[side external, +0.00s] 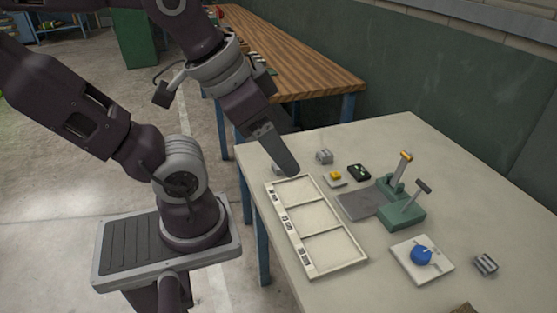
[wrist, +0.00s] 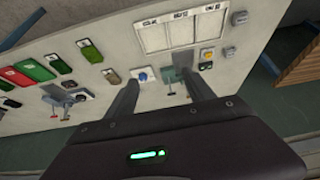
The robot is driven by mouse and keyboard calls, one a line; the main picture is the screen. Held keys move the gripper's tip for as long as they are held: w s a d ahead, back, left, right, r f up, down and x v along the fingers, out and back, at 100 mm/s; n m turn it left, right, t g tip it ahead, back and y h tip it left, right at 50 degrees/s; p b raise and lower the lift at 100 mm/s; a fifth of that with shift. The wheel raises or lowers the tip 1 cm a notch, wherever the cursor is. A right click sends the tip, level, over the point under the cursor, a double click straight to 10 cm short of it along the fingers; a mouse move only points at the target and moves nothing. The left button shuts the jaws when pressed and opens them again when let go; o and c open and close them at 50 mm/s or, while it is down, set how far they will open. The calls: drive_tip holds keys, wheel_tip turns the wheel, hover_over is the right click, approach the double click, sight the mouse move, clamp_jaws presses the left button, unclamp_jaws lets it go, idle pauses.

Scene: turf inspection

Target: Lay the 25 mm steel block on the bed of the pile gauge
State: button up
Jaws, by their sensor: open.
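The pile gauge (side external: 402,214) is a green device with two levers, one yellow-tipped, and a flat grey plate (side external: 358,206) at its left side that looks like its bed. No block shows on that plate. Small grey metal blocks stand on the table: one behind the tray (side external: 324,156), one at the right (side external: 485,263), and one partly hidden behind my gripper (side external: 278,168). I cannot tell which is the 25 mm one. My gripper (side external: 288,165) hangs above the tray's far end. In the wrist view its fingers (wrist: 162,80) are apart and empty, with the green gauge (wrist: 173,74) beyond them.
A cream tray with three compartments (side external: 298,231) lies along the table's left side. A yellow button (side external: 334,176), a black device (side external: 359,172) and a blue knob on a white plate (side external: 421,254) surround the gauge. A wooden bench (side external: 300,65) stands behind.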

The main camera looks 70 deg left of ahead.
drive_tip(key=w+a+f+n+g, duration=0.3)
drive_tip(key=w+a+f+n, duration=0.2)
drive_tip(key=w+a+n, duration=0.65)
drive_tip(key=a+f+n+g, duration=0.1)
drive_tip(key=a+f+n, duration=0.1)
drive_tip(key=a+f, duration=0.3)
drive_tip(key=a+f+n, duration=0.2)
drive_tip(key=a+f, duration=0.3)
drive_tip(key=a, duration=0.2)
drive_tip(key=a+f+n+g, duration=0.1)
drive_tip(key=a+f+n, duration=0.2)
drive_tip(key=a+f, duration=0.2)
drive_tip(key=shift+s+a+f+g, duration=0.2)
drive_tip(key=shift+a+g, duration=0.1)
drive_tip(key=shift+a, duration=0.25)
wheel_tip(320, 180, down, 7)
drive_tip(key=shift+w+r, duration=0.1)
clamp_jaws()
